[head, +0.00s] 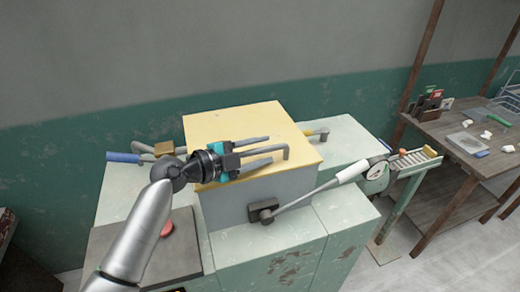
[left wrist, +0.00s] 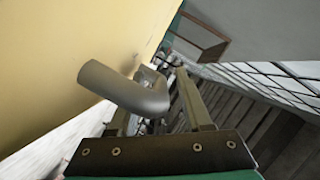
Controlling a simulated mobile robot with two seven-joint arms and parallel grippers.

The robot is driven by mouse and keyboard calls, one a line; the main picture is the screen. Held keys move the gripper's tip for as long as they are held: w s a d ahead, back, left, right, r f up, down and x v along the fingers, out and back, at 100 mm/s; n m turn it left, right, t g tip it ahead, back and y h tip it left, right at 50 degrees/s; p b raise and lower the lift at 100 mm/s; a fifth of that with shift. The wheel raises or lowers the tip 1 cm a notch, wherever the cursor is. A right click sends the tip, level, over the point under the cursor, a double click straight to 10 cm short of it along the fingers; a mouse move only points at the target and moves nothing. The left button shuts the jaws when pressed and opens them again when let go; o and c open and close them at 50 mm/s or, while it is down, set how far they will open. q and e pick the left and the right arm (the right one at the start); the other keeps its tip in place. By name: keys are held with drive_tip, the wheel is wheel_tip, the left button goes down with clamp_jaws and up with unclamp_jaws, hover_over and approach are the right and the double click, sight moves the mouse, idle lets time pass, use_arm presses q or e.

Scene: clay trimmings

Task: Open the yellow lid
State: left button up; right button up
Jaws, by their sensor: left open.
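The yellow lid (head: 238,120) lies flat and shut on a grey box in the head view. It fills the upper left of the left wrist view (left wrist: 60,50). A grey bent bar handle (head: 286,151) sits near the lid's right front part. In the left wrist view the handle (left wrist: 135,92) shows large, around the space between my fingers. My left gripper (head: 271,149) is open above the lid, its two fingers pointing right, one on each side of the handle. Contact between fingers and handle cannot be told. My right gripper is not in view.
A lever with a white grip (head: 352,170) juts out at the box's front right. A blue-gripped handle (head: 123,157) is at the left. A red knob (head: 166,229) sits on a dark plate at front left. A wooden table (head: 455,130) with small items stands at right.

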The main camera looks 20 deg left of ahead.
use_arm(q)
clamp_jaws()
idle(1.4)
